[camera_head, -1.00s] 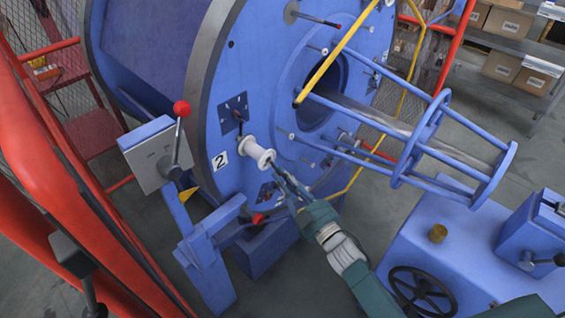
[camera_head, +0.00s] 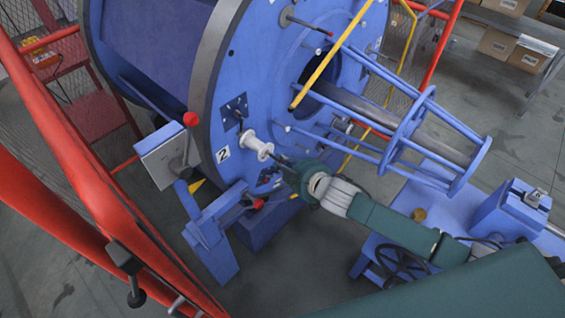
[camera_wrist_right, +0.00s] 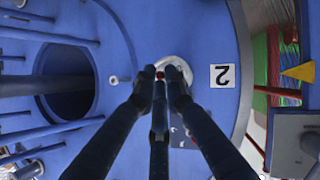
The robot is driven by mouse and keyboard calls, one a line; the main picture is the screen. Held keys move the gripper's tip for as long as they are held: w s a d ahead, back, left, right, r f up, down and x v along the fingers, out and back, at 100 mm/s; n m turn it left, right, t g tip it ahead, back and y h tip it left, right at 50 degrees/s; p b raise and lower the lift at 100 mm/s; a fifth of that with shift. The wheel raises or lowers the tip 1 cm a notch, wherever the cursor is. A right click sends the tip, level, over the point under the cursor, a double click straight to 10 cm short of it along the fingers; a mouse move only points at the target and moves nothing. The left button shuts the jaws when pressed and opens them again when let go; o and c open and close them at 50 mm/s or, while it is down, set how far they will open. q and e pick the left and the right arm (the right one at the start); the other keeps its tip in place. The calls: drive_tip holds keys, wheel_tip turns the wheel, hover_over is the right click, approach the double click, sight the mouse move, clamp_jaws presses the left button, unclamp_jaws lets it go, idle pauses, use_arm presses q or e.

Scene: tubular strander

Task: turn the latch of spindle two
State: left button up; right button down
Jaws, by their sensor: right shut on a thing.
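The number 2 plate (camera_head: 222,155) is on the rim of the blue drum face (camera_head: 262,60). Right of it a white flanged spindle (camera_head: 257,146) sticks out of the face. My right gripper (camera_head: 277,159) is at the spindle's outer end. In the right wrist view the dark fingers (camera_wrist_right: 160,88) close around a small red-tipped piece (camera_wrist_right: 160,75), which I take to be the latch of spindle two. A pale round flange (camera_wrist_right: 176,68) lies behind it. Most of the latch is hidden by the fingers. My left gripper is not in view.
A blue cage of rods (camera_head: 410,130) juts from the drum's centre on the right. A grey box with a red-knobbed lever (camera_head: 190,120) stands left of the plate. Red rails (camera_head: 70,165) run along the left. A handwheel (camera_head: 402,262) is at lower right.

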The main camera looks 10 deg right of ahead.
drive_tip(key=shift+s+a+g, duration=0.1)
drive_tip(key=shift+a+g, duration=0.05)
drive_tip(key=shift+g, duration=0.25)
drive_tip(key=c, duration=1.9)
unclamp_jaws()
drive_tip(key=shift+o, duration=0.2)
drive_tip(key=shift+r, duration=0.1)
drive_tip(key=v, duration=1.1)
drive_tip(key=shift+s+r, duration=0.3)
drive_tip(key=shift+s, duration=0.05)
